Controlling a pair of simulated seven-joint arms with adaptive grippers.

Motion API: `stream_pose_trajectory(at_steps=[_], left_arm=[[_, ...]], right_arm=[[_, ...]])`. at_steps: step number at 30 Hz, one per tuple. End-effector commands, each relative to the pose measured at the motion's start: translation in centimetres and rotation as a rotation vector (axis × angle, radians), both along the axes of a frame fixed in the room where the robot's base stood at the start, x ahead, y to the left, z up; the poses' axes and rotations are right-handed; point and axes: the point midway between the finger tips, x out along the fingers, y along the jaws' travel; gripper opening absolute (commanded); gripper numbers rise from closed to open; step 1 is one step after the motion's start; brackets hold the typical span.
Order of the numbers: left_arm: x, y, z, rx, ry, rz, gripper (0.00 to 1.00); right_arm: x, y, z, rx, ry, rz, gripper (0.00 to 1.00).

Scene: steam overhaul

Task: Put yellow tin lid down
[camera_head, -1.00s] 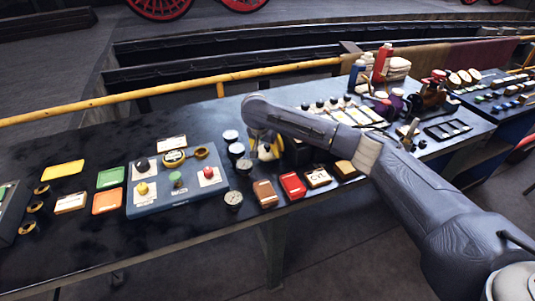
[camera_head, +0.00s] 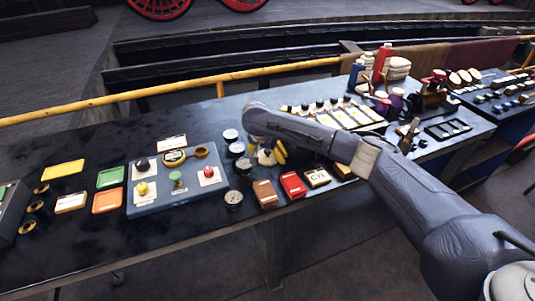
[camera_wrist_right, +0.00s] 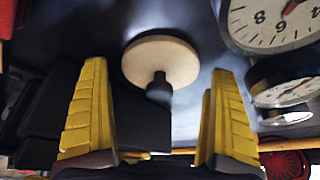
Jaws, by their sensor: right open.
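My right gripper (camera_head: 270,157) is over the dark table, right of the round gauges. In the right wrist view the two yellow fingers of the gripper (camera_wrist_right: 155,105) stand wide apart with nothing clamped between them. A pale cream round disc with a dark knob (camera_wrist_right: 160,62) lies just beyond the fingertips, apart from both. In the head view a pale patch of it (camera_head: 265,157) shows under the gripper. A flat yellow rectangular piece (camera_head: 62,169) lies at the table's left. I cannot tell which piece is the tin lid. My left gripper is out of view.
White-faced gauges (camera_head: 233,198) stand close left of the gripper and also show in the wrist view (camera_wrist_right: 275,22). A brown tin (camera_head: 265,193) and a red tin (camera_head: 293,186) lie nearer the front edge. A blue board (camera_head: 150,210) with knobs is farther left.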

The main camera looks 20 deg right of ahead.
Motion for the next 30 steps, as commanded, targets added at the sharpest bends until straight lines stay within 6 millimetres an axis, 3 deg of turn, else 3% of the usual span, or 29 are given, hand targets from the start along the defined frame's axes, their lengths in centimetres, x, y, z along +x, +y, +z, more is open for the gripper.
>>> stream_pose_trajectory(at_steps=[8, 21, 30], left_arm=[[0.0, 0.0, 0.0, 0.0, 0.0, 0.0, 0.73], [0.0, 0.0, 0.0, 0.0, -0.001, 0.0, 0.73], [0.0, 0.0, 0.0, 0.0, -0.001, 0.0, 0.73]], right_arm=[[-0.2, 0.2, 1.1, 0.0, 0.0, 0.001, 0.94], [-2.2, 1.9, 8.1, 0.0, -0.004, 0.003, 0.94], [-3.2, 2.6, 10.9, -0.001, -0.002, 0.0, 0.94]])
